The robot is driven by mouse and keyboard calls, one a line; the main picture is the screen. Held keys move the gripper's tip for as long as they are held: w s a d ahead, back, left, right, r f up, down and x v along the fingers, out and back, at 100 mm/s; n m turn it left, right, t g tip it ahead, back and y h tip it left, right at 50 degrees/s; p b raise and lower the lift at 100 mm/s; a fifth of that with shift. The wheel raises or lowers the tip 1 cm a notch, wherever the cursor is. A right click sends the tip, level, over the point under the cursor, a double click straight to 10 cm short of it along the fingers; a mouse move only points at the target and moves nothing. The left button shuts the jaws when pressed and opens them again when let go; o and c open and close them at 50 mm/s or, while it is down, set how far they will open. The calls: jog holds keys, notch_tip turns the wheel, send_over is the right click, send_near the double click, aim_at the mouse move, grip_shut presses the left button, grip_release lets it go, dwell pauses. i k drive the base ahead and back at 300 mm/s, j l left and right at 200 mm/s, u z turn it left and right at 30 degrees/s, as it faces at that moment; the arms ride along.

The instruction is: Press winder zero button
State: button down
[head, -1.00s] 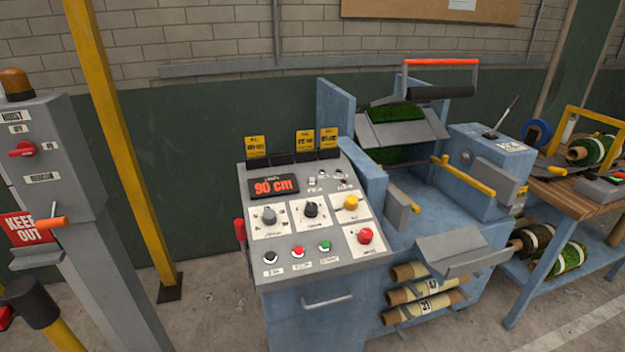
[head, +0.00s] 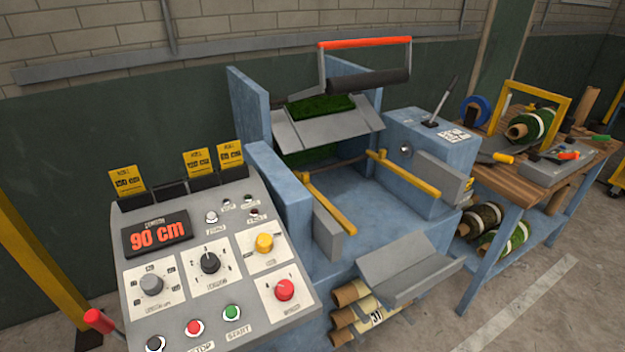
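The winder's sloped grey control panel (head: 135,285) fills the lower left of the head view. Its display (head: 157,236) reads 90 cm in red. A small white button (head: 211,217) sits right of the display, above a label too small to read surely. Along the lower edge are a black button (head: 155,344), partly cut off, a red button (head: 195,328) and a green button (head: 232,313). My gripper is not in view.
The blue winder (head: 375,215) with yellow bars and a grey chute (head: 405,270) stands right of the panel. A wooden-topped bench (head: 510,185) with turf rolls is farther right. A yellow post (head: 40,265) is at the left edge. Concrete floor (head: 560,290) is clear at lower right.

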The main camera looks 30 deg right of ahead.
aim_at(211, 216)
jog(key=i+j+z, duration=0.15)
jog(key=j+z, duration=0.55)
jog(key=i+j+z, duration=0.1)
jog(key=j+z, duration=0.25)
jog(key=j, duration=0.15)
jog(key=j+z, duration=0.1)
jog(key=j, duration=0.95)
